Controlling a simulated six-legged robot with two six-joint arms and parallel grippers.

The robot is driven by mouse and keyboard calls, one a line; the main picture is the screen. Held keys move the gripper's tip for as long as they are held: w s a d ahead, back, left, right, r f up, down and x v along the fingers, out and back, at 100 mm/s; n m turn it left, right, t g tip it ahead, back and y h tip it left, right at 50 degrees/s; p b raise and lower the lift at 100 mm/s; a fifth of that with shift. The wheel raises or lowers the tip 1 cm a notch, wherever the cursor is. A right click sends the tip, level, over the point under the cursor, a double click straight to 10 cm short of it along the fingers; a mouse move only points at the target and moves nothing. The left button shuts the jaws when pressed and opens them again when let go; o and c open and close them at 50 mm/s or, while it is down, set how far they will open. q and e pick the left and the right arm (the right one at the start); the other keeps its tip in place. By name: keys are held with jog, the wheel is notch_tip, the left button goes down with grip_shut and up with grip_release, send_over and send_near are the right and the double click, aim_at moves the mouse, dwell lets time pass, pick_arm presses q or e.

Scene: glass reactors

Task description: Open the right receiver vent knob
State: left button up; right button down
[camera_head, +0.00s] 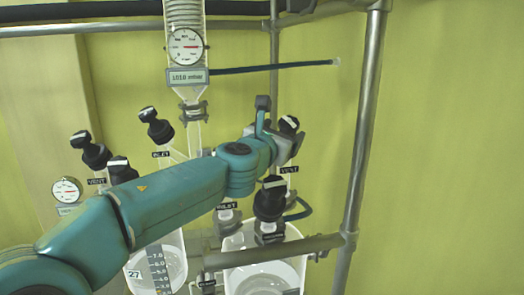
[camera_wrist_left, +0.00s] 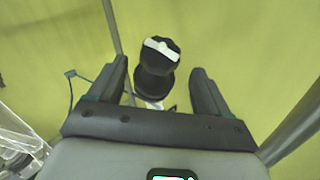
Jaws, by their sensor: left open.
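The right receiver vent knob (camera_head: 289,124) is black with a white stripe on top. It sits above a small VENT label (camera_head: 289,170) at the right vessel. My left gripper (camera_head: 287,143) is at this knob, and its fingers partly hide the knob's lower part and stem. In the left wrist view the knob (camera_wrist_left: 159,52) stands between the two open fingers of my left gripper (camera_wrist_left: 163,66), with a visible gap on each side. The white stripe runs slightly tilted across the knob's top. My right gripper is not in view.
A larger black knob (camera_head: 270,198) stands just below my gripper. The right glass vessel (camera_head: 262,272) is under it. A metal upright (camera_head: 362,130) rises to the right. More black knobs (camera_head: 157,126) and a dial gauge (camera_head: 186,46) are to the left. A dark thin rod (camera_head: 270,68) crosses above.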

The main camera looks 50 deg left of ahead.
pick_arm(q)
jog(key=v, duration=1)
jog(key=shift+s+d, duration=0.1)
jog(key=shift+s, duration=0.2)
